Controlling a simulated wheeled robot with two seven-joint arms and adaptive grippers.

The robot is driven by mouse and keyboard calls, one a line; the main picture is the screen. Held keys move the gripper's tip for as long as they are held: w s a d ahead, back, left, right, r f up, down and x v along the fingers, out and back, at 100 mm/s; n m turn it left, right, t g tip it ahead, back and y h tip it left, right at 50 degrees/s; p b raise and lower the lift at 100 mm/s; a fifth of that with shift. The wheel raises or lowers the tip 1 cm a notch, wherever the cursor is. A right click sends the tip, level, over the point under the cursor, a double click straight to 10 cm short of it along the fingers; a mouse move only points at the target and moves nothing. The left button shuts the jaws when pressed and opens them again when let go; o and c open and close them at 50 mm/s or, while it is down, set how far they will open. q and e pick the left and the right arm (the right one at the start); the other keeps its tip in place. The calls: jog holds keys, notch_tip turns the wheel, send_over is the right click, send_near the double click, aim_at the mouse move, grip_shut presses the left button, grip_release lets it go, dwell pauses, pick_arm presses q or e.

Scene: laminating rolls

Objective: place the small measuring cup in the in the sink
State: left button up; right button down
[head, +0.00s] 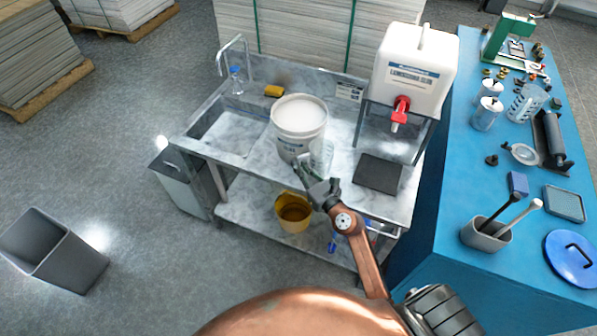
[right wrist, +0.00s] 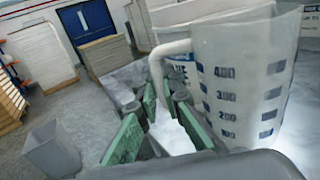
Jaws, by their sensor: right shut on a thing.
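The small measuring cup (head: 322,157) is clear, with blue marks, and shows large in the right wrist view (right wrist: 245,80). My right gripper (head: 318,188) is shut on its handle (right wrist: 158,62), between green finger pads. The cup looks upright, in front of the white bucket near the bench's front edge; whether it touches the bench is unclear. The sink (head: 228,138) is a grey, empty-looking basin at the left end of the bench, left of the cup and bucket. My left gripper is not in view.
The white bucket (head: 299,118) stands between cup and sink. A faucet (head: 232,50), bottle (head: 236,82) and yellow sponge (head: 274,91) are behind the sink. A white container (head: 415,65) with red tap and a dark mat (head: 378,173) are to the right. A larger jug (head: 526,103) stands on the blue table.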

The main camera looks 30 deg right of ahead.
jog(key=f+b, duration=0.1)
jog(key=w+f+b, duration=0.1)
jog(key=f, duration=0.1)
jog(key=w+d+f+b, duration=0.1)
jog(key=f, duration=0.1)
jog(key=shift+d+f, duration=0.1)
jog(key=shift+f, duration=0.1)
jog(key=shift+f+b, duration=0.3)
jog(key=shift+f, duration=0.05)
jog(key=shift+r, duration=0.2)
jog(key=shift+f, duration=0.3)
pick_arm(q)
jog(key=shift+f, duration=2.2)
pick_arm(e)
jog(key=c, duration=2.1)
grip_release()
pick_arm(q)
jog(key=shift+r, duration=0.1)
pick_arm(e)
jog(key=shift+r, duration=0.2)
